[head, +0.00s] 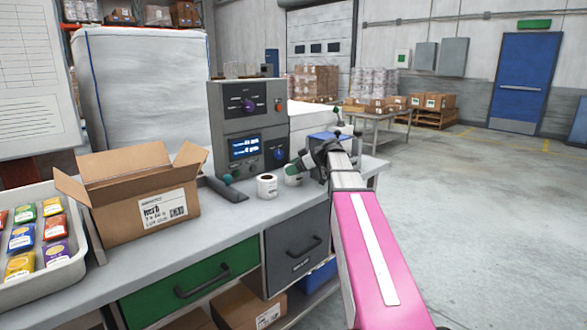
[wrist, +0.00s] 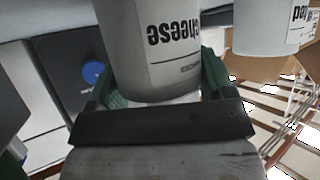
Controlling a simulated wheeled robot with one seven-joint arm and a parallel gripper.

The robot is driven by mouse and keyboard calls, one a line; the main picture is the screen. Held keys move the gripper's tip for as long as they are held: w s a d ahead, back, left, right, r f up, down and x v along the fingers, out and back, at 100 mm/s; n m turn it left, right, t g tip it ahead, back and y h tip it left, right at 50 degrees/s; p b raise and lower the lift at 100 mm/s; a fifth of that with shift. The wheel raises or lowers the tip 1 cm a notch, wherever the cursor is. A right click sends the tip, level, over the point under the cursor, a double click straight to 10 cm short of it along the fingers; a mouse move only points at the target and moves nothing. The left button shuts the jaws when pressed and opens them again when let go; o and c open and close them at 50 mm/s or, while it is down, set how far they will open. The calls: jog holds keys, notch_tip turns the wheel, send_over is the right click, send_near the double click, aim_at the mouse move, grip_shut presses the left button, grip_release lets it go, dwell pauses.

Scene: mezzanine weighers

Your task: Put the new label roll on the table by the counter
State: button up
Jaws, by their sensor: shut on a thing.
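A white label roll marked "cheese" (wrist: 155,50) is between the green fingers of my gripper (wrist: 162,85) in the wrist view. The fingers are shut on its sides. In the head view my gripper (head: 293,172) is over the worktop (head: 222,222), in front of the grey machine. Whether the held roll touches the worktop is unclear. A second white roll (head: 267,186) stands upright on the worktop just left of the gripper; a roll with partly cut-off lettering also shows in the wrist view (wrist: 268,30). A small grey table (head: 372,117) stands farther back.
The grey weighing machine (head: 248,125) stands behind the rolls. An open cardboard box (head: 140,205) and a tray of coloured packets (head: 62,272) are at left. Cartons (head: 385,104) sit on or behind the far table. The floor (head: 465,215) at right is clear.

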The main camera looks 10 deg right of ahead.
jog(key=o, duration=1)
jog(key=v, duration=1.2)
